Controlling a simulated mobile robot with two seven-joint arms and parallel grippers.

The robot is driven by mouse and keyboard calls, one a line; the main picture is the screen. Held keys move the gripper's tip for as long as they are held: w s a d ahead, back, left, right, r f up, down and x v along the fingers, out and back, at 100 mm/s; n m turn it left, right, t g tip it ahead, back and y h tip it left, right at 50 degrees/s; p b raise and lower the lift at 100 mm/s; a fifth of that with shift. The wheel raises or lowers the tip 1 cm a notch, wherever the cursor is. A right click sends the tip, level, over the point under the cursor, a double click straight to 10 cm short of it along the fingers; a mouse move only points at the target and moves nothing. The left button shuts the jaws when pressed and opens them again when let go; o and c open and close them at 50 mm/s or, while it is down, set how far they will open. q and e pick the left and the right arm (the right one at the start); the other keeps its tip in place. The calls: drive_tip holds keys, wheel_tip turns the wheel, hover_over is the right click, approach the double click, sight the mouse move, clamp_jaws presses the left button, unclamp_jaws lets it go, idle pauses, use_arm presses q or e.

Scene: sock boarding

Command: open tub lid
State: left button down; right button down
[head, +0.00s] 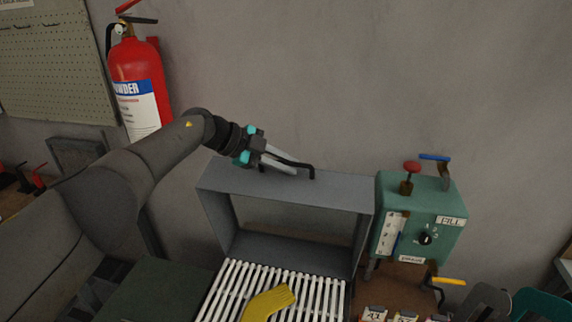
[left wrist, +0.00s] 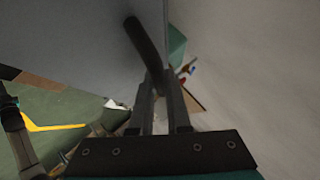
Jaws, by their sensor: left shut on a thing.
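The grey tub lid (head: 335,188) is a box-shaped frame standing behind a white slatted rack. A black bar handle (head: 311,168) is on its top. My left gripper (head: 286,166) comes in from the left and is shut on this handle. In the left wrist view, the dark handle (left wrist: 143,45) runs up from between the fingertips (left wrist: 160,85), beside the lid's flat grey face (left wrist: 70,45). The fingers hide part of the handle.
A yellow sock-like piece (head: 268,303) lies on the white slatted rack (head: 225,290). A green control box (head: 450,195) with a red knob and blue lever stands close to the right. A red fire extinguisher (head: 137,70) hangs on the wall at left. Above the lid is bare wall.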

use_arm(q)
drive_tip(key=shift+w+d, duration=0.15)
drive_tip(key=shift+w, duration=0.2)
use_arm(e)
drive_tip(key=shift+w+d, duration=0.15)
drive_tip(key=shift+w, duration=0.25)
use_arm(q)
drive_tip(key=c, duration=0.9)
unclamp_jaws()
use_arm(e)
drive_tip(key=shift+s, duration=0.1)
use_arm(q)
drive_tip(key=shift+r, duration=0.1)
use_arm(e)
drive_tip(key=shift+r, duration=0.1)
use_arm(q)
drive_tip(key=shift+s+a+r+p, duration=0.15)
drive_tip(key=shift+a+r+p, duration=0.25)
drive_tip(key=shift+a+p, duration=0.2)
drive_tip(key=p+v, duration=0.1)
drive_tip(key=v, duration=0.3)
drive_tip(key=b+v, duration=0.1)
drive_tip(key=v, duration=0.9)
drive_tip(key=shift+d, duration=0.1)
use_arm(e)
drive_tip(key=shift+r, duration=0.5)
